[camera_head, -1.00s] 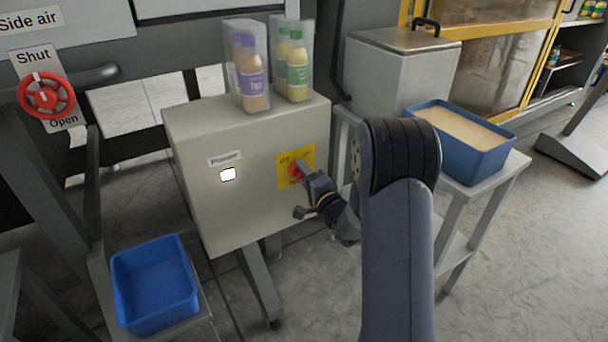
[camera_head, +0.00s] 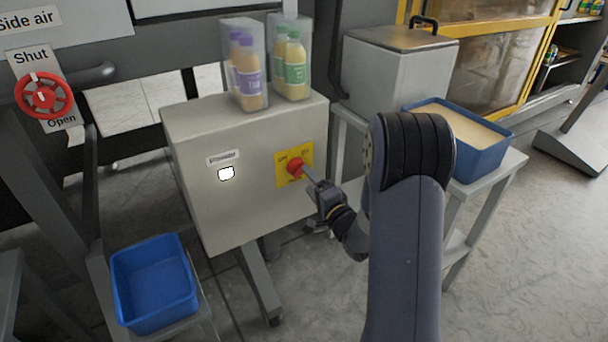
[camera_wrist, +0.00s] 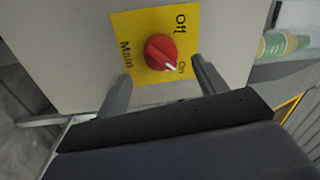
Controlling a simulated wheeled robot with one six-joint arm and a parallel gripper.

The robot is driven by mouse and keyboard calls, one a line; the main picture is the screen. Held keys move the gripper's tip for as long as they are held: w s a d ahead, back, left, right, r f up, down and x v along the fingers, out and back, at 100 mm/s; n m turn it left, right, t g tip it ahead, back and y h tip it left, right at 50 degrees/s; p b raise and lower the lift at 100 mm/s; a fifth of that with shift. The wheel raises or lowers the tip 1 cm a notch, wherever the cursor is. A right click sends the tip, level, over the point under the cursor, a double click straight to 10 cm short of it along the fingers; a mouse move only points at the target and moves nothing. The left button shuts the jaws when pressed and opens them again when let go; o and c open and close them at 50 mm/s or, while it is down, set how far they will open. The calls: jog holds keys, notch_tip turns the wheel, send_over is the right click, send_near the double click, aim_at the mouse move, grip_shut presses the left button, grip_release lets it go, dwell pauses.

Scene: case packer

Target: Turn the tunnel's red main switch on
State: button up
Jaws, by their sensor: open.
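The red main switch (camera_head: 295,168) is a round knob on a yellow plate (camera_head: 306,151) on the front of a grey cabinet (camera_head: 205,215). In the wrist view the red knob (camera_wrist: 160,50) has a white mark that points toward the word "On"; "Off" is at the plate's other corner. My gripper (camera_head: 314,182) is just in front of the knob, to its lower right, and appears clear of it. In the wrist view its two fingers (camera_wrist: 161,72) are apart on either side of the knob, with nothing held. The white power lamp (camera_head: 226,173) looks lit.
Bagged bottles (camera_head: 268,65) stand on the cabinet. A blue bin (camera_head: 183,305) sits at lower left. A red side-air wheel (camera_head: 45,112) is at far left. A side table (camera_head: 505,170) with a blue tray (camera_head: 490,162) and a metal box (camera_head: 385,85) stands right.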

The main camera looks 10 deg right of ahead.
aim_at(302, 172)
jog(key=v, duration=0.6)
jog(key=x, duration=1.1)
jog(key=shift+b, duration=0.3)
jog(key=shift+s, duration=0.1)
